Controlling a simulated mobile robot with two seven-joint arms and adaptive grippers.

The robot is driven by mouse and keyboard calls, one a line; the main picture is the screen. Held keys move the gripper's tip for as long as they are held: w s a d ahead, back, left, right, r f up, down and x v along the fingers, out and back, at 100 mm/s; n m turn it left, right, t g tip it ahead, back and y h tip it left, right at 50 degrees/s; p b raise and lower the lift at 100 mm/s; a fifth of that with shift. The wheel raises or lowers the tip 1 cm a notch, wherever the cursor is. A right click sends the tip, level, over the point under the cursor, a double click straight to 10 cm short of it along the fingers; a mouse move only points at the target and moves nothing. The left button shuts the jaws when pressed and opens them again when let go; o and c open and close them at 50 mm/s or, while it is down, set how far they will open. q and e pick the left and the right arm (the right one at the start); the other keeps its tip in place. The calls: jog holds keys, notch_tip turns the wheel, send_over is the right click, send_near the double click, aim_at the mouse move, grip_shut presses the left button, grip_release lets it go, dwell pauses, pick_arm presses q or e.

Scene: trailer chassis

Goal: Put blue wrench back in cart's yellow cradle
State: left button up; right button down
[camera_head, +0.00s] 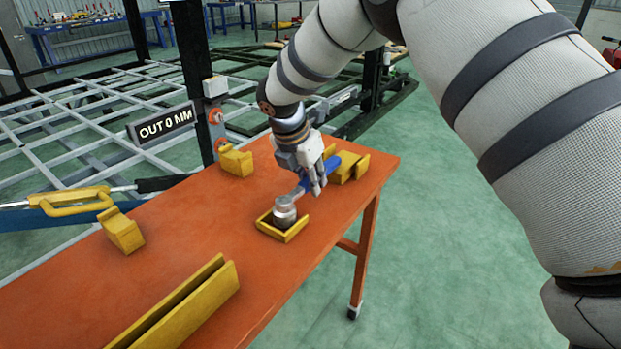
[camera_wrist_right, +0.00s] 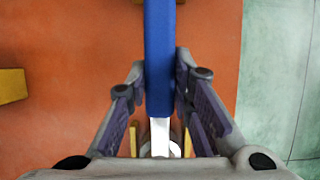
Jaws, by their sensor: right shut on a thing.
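The blue wrench has a blue handle (camera_head: 338,165) and a silver head (camera_head: 284,207). The head stands within or just above a square yellow cradle part (camera_head: 284,234) on the orange cart, and the handle reaches back over a notched yellow block (camera_head: 345,172). I cannot tell whether the wrench touches the block. My right gripper (camera_head: 317,188) is shut on the handle near the head, hiding part of it. In the right wrist view the handle (camera_wrist_right: 159,50) runs between the fingers (camera_wrist_right: 159,95). My left gripper is not in view.
The orange cart top (camera_head: 190,240) also carries a long yellow channel (camera_head: 185,305) and yellow blocks (camera_head: 236,161) (camera_head: 122,231). A yellow-handled tool (camera_head: 75,200) lies at the left. A post with a display (camera_head: 163,125) stands behind. Open green floor lies right of the cart.

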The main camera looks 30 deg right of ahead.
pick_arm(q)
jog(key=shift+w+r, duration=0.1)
pick_arm(e)
jog(key=shift+r, duration=0.1)
jog(key=c, duration=0.9)
grip_release()
jog(key=shift+o, duration=0.2)
jog(key=shift+r+p, duration=0.3)
jog(key=shift+r, duration=3.6)
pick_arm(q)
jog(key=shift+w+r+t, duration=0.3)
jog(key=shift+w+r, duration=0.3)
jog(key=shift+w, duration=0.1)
